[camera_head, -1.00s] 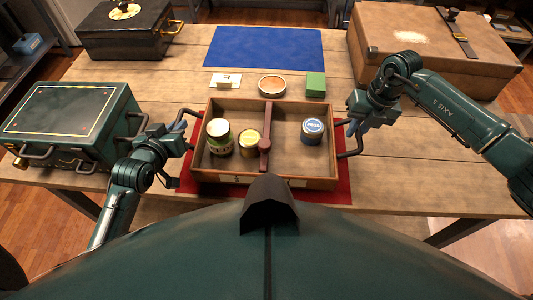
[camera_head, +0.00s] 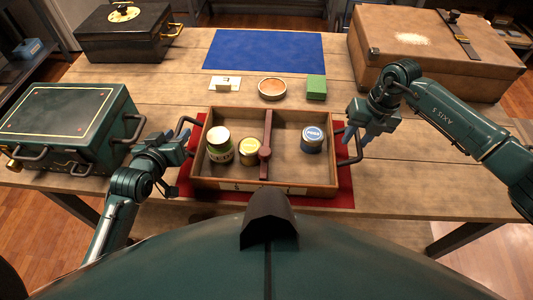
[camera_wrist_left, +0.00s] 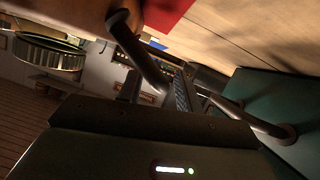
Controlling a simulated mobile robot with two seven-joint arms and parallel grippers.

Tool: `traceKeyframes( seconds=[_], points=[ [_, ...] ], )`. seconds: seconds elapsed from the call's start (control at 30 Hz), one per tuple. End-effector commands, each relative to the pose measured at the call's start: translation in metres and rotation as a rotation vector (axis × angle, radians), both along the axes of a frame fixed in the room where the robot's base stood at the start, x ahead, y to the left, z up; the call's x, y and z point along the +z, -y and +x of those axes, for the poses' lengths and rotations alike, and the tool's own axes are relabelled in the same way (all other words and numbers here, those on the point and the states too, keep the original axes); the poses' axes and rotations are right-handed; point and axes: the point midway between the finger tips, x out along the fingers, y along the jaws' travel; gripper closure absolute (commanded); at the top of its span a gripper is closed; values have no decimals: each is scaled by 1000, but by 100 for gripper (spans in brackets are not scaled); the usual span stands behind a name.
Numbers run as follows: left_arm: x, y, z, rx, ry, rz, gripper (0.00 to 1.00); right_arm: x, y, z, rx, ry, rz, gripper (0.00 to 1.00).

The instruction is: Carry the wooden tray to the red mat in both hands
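The wooden tray (camera_head: 230,187) stands over the red mat (camera_head: 345,194), which shows past its sides and front right corner. I cannot tell whether the tray touches it. The tray holds a green-labelled jar (camera_head: 220,146), a yellow tin (camera_head: 249,153) and a blue tin (camera_head: 312,140); a dark red bar (camera_head: 266,135) crosses its middle. My left gripper (camera_head: 182,142) is at the left handle; in the left wrist view the handle (camera_wrist_left: 140,50) runs between its fingers (camera_wrist_left: 157,92), which look apart. My right gripper (camera_head: 358,135) is at the right handle; its grip is unclear.
A green case (camera_head: 68,120) stands close by my left arm. A brown case (camera_head: 430,50) is at the back right and a black box (camera_head: 123,35) at the back left. A blue mat (camera_head: 263,50), a card, a round dish (camera_head: 272,87) and a green block (camera_head: 316,86) lie behind the tray.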

Motion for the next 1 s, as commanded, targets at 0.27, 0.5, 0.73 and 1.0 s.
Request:
traceKeyframes(
  seconds=[0.27, 0.5, 0.73, 1.0],
  points=[
    [18, -8, -48, 0, -3, 2, 65, 0, -1, 0, 1, 0, 1, 66],
    [35, -14, -90, 0, -3, 2, 65, 0, -1, 0, 1, -1, 1, 66],
    [43, -17, -105, 0, -2, 1, 65, 2, 0, 0, 1, 0, 1, 66],
    [43, -17, -106, 0, -1, 1, 65, 45, 8, 0, 1, 4, 2, 66]
  ],
)
